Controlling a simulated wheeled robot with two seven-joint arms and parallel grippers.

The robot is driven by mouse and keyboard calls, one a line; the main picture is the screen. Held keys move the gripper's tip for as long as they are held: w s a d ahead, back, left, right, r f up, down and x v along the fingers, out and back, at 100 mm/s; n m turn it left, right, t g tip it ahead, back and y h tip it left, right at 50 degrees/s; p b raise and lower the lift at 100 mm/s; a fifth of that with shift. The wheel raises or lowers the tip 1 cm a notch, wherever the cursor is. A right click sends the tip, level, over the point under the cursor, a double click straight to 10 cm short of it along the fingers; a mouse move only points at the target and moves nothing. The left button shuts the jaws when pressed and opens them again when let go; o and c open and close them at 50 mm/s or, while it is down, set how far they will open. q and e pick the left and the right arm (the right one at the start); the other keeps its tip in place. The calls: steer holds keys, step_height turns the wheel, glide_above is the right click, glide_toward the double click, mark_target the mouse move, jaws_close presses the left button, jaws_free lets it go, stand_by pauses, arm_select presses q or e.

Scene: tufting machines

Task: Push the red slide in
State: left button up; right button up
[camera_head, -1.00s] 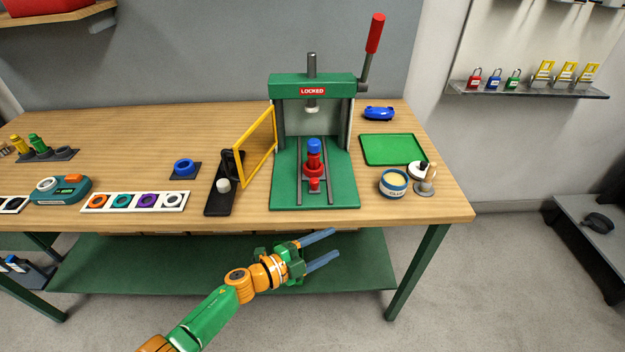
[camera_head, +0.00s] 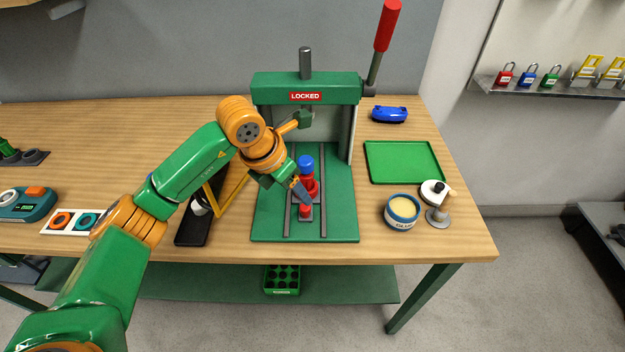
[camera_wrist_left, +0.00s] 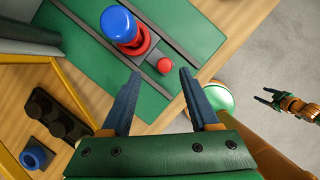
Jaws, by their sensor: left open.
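The red slide (camera_head: 311,188) sits on the green press base between two grey rails, with a small red knob (camera_head: 305,211) at its front. A red cylinder with a blue top (camera_head: 305,163) stands upright on it. The slide also shows in the left wrist view (camera_wrist_left: 143,46). My left gripper (camera_head: 301,191) is open above the front of the slide, partly covering it. In the left wrist view its fingertips (camera_wrist_left: 160,74) lie either side of the knob in the picture; I see no contact. My right gripper (camera_wrist_left: 268,95) shows small at the right, open and away from the press.
The green press (camera_head: 305,88) has a LOCKED sign and a raised red-handled lever (camera_head: 386,30). The yellow guard frame (camera_head: 234,190) stands swung open at left, partly behind my arm. A glue tin (camera_head: 402,212) and green tray (camera_head: 404,163) are to the right.

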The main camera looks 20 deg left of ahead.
mark_target(304, 207)
arm_select(q)
steer(key=f, duration=0.2)
steer(key=d+f+p, duration=0.1)
steer(key=f, duration=0.1)
steer(key=shift+s, duration=0.2)
steer(key=shift+p+x, duration=0.3)
steer(key=shift+x, duration=0.7)
steer(key=shift+w, duration=0.35)
steer(key=shift+s+a+r, duration=0.1)
steer(key=shift+s, duration=0.05)
jaws_close()
arm_select(e)
steer(key=shift+s+r, duration=0.75)
steer(key=shift+r, duration=0.1)
